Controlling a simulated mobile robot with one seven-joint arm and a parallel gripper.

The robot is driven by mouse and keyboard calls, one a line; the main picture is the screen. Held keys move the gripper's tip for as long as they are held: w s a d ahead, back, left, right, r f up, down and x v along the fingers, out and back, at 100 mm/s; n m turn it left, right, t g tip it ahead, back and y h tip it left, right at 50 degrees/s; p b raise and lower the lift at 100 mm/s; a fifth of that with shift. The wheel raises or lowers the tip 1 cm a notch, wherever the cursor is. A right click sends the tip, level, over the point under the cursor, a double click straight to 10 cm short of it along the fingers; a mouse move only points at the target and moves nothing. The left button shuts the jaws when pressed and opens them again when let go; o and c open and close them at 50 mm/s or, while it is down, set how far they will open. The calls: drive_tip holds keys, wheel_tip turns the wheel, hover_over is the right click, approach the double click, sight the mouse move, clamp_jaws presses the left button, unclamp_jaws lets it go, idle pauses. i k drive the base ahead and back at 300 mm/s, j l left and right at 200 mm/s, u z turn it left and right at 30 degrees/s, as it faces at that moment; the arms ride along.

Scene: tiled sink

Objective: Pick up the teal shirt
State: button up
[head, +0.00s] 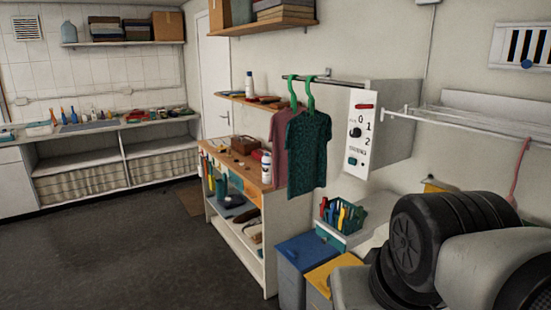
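The teal shirt (307,152) hangs on a green hanger (310,95) from a rail (325,80) on the wall, right of the picture's middle. It hangs upright with a dark speckled pattern. A dusky pink shirt (279,147) on another green hanger hangs just left of it and is partly hidden behind it. My gripper's fingers do not show.
A wall box with a dial panel (361,132) is close right of the teal shirt. A workbench with shelves (240,235) stands below left. Blue (302,252) and yellow (330,270) lidded bins and a teal basket of tools (343,214) are below. Open floor (130,250) lies left.

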sight(308, 133)
drive_tip(key=i+j+z, duration=0.15)
drive_tip(key=z, duration=0.3)
drive_tip(key=i+j+z, duration=0.3)
drive_tip(key=z, duration=0.2)
drive_tip(key=i+j+z, duration=0.1)
drive_tip(key=i+j, duration=0.15)
drive_tip(key=i+j+z, duration=0.1)
drive_tip(key=j, duration=0.35)
drive_tip(key=i+j, duration=0.3)
drive_tip(key=i+j+z, duration=0.05)
